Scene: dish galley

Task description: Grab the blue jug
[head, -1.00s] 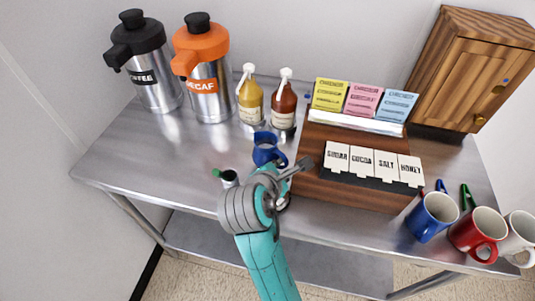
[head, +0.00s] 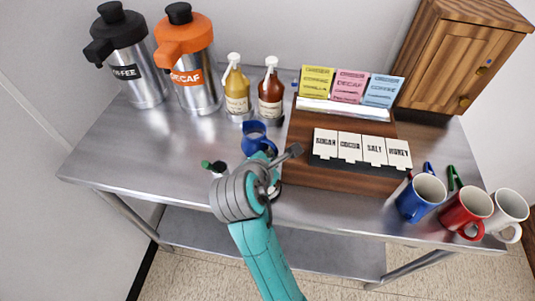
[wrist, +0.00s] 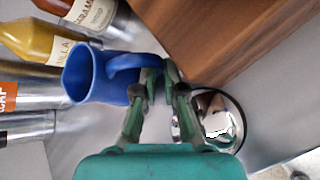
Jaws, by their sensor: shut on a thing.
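The blue jug (head: 256,136) stands on the steel counter in front of the two syrup bottles, left of the wooden rack. In the wrist view the blue jug (wrist: 88,76) shows its handle toward my gripper. My gripper (wrist: 155,72) is shut on the handle. In the head view my gripper (head: 264,160) is partly hidden by my own wrist. I cannot tell whether the jug touches the counter.
A shiny round metal vessel (wrist: 215,120) sits close beside my gripper's fingers. The wooden rack (head: 340,176) is just right of the jug. Syrup bottles (head: 237,90) stand behind. Mugs (head: 421,197) stand far right. The counter's left part (head: 130,150) is clear.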

